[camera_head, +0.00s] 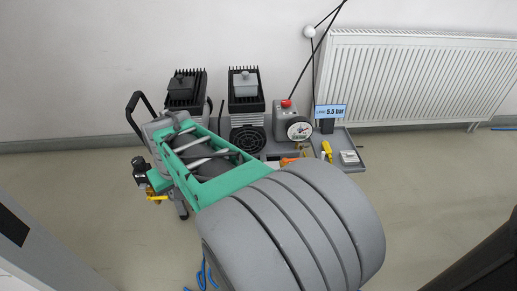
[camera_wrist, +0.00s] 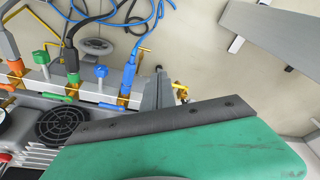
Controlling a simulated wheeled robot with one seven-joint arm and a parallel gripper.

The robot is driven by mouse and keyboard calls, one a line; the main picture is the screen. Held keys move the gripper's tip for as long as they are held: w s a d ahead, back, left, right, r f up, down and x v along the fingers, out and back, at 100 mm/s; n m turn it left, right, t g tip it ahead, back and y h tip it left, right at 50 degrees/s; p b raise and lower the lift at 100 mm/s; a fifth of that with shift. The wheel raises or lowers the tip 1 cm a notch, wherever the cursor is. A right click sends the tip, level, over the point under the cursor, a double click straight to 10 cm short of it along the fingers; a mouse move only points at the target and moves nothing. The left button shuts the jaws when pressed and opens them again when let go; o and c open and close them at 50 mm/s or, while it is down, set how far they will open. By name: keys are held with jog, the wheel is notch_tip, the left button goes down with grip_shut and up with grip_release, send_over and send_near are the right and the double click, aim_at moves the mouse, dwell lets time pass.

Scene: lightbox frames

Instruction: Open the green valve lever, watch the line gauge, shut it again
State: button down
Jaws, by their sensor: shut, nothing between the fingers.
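In the wrist view, a green T-shaped handle (camera_wrist: 41,57) stands on a grey manifold block (camera_wrist: 88,82). A flat green piece (camera_wrist: 57,98) lies along the block's near edge; I cannot tell whether it is a lever or a label. My gripper (camera_wrist: 165,122) shows as a broad green body with a dark edge strip. It is shut and empty, close to the block; contact cannot be told. In the head view, the round line gauge (camera_head: 299,130) stands beside a blue-edged display (camera_head: 330,111) that reads 5.5 bar. My green and grey arm hides part of the machine there.
A blue handle (camera_wrist: 101,71) and several hoses sit close to the green handle. A black fan grille (camera_wrist: 62,126) lies near the block. In the head view, a white radiator (camera_head: 415,75) lines the wall and a grey tray (camera_head: 347,160) holds small items. The floor at right is clear.

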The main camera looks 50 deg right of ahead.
jog(key=d+r+m+h+p, duration=0.1)
jog(key=d+r+m+p, duration=0.25)
jog(key=d, duration=1.55)
jog(key=m+h, duration=0.1)
jog(key=m, duration=0.2)
send_near(258, 144)
jog(key=shift+s+a+r, duration=0.4)
jog(key=shift+a+r, duration=0.2)
jog(key=shift+s+a+r, duration=0.4)
jog(key=shift+a+r, duration=0.2)
jog(key=shift+f, duration=0.1)
jog(key=b+x, duration=0.3)
jog(key=x, duration=0.6)
jog(key=shift+d+f, duration=0.15)
jog(key=shift+f, duration=0.1)
jog(key=shift+s+a+f+b, duration=0.3)
jog(key=shift+s+a+b, duration=0.1)
jog(key=shift+s+a, duration=0.1)
jog(key=shift+s+a+f+b, duration=0.25)
jog(key=shift+s+a+b, duration=0.15)
jog(key=shift+s+a, duration=0.3)
jog(key=shift+a, duration=0.15)
